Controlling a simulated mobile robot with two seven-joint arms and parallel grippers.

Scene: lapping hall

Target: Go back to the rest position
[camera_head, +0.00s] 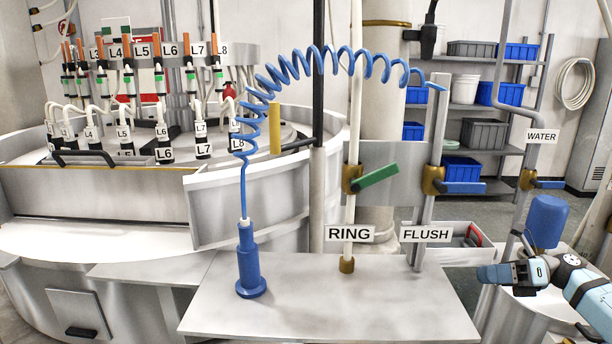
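My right gripper (492,275) is at the lower right and points left. Its arm comes in from the right edge. It is just right of the steel bench (345,300), in front of a grey post with a blue cylinder (546,220) on top. I see no object at its fingertips. The fingers are seen from the side, so the gap between them cannot be made out. My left gripper is not in view.
A blue nozzle (248,265) stands upright on the bench, on a coiled blue hose (320,58). Pipes carry a green RING handle (376,174) and a blue FLUSH handle (463,188). A large round machine (90,195) fills the left.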

